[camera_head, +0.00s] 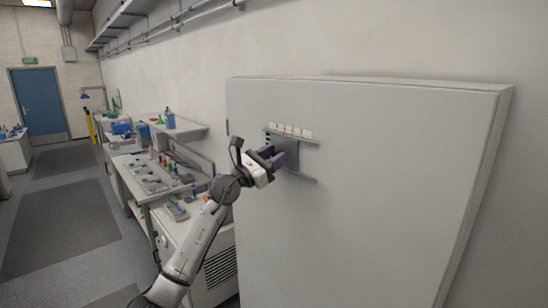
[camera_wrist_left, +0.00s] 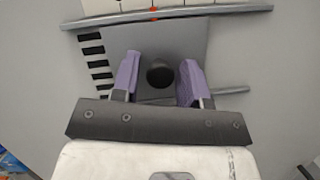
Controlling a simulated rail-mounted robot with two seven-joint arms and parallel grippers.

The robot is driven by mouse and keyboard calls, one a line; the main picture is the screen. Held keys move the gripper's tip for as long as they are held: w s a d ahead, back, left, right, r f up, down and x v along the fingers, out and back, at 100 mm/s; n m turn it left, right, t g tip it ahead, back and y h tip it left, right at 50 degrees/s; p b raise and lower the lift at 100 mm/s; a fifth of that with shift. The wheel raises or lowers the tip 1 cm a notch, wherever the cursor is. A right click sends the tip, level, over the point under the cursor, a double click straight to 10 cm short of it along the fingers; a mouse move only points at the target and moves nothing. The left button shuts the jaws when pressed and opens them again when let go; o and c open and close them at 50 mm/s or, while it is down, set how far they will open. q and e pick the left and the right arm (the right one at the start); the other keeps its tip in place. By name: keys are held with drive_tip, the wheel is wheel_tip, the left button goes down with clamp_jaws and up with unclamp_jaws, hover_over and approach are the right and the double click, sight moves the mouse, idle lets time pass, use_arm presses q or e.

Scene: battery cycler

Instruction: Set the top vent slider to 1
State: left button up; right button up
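The vent slider is a grey plate (camera_head: 291,154) on the front of a large pale cabinet, between an upper and a lower rail. In the left wrist view the plate (camera_wrist_left: 215,45) carries a round dark knob (camera_wrist_left: 160,75). Dark vent slots (camera_wrist_left: 95,62) show at the plate's left edge. A red mark (camera_wrist_left: 153,12) shows on the upper rail above the knob. My left gripper (camera_head: 272,155) is open, with one purple finger on each side of the knob and visible gaps to both. My right gripper is not in view.
A white label strip (camera_head: 290,130) with several cells runs above the upper rail; its numbers are unreadable here. The cabinet (camera_head: 370,220) fills the right side. A cluttered workbench (camera_head: 160,180) stands to the left, with open floor (camera_head: 60,220) beyond it.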

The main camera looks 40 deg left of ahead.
use_arm(q)
drive_tip(key=shift+o, duration=0.8)
drive_tip(key=b+v, duration=0.5)
drive_tip(key=v, duration=0.9)
drive_tip(key=shift+w, duration=0.1)
